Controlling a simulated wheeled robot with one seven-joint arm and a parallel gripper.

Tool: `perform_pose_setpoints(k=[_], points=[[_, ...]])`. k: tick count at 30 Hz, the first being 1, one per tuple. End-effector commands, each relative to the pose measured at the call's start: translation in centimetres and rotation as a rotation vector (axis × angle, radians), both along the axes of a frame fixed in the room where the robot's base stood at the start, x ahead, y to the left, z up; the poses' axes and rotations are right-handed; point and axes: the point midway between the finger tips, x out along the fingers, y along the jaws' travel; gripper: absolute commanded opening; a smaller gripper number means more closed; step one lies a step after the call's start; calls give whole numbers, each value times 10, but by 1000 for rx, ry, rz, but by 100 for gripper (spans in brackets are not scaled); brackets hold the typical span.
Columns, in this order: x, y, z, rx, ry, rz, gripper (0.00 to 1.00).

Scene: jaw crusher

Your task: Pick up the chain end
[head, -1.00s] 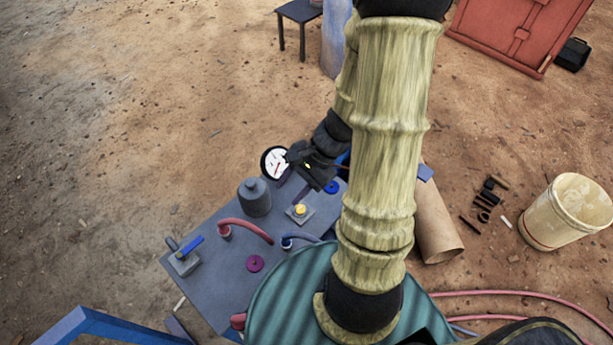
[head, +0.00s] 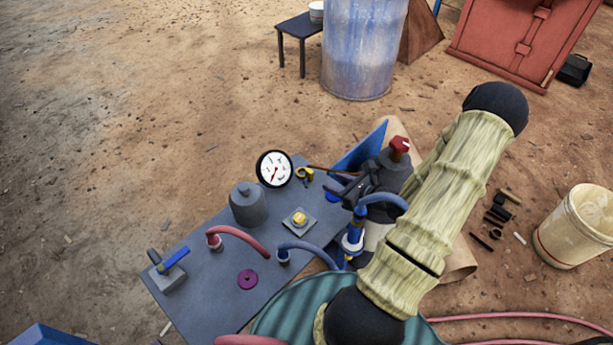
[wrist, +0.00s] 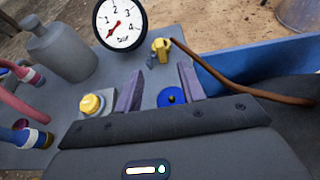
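A thin brown cord-like strand (wrist: 235,88) runs from the right to a small yellow piece (wrist: 160,47) at the far edge of the grey panel. I cannot make out links, but this looks like the chain and its end. In the head view the yellow piece (head: 304,175) lies just right of the gauge, with the brown strand (head: 332,170) leading right. My gripper (wrist: 160,72) is open and empty. Its two purple-grey fingers stand apart, with the yellow piece beyond the gap between them. In the head view my gripper (head: 343,192) is small and dark, partly merged with dark parts.
The grey panel (head: 200,285) carries a pressure gauge (head: 273,168), a grey bottle-shaped part (head: 249,205), a yellow button (head: 299,218), a blue-handled valve (head: 172,262) and red and blue hoses. A blue disc (wrist: 172,97) lies between the fingers in the wrist view. A blue plate stands behind.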

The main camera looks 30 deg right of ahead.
Motion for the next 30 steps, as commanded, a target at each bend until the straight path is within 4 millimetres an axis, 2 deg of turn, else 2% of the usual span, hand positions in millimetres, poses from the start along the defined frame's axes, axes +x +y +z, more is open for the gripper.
perform_pose_setpoints(k=[7,18,30], points=[[7,3,-3,0,0,4,40],[55,21,-24,0,0,7,40],[61,23,-26,-1,1,6,40]])
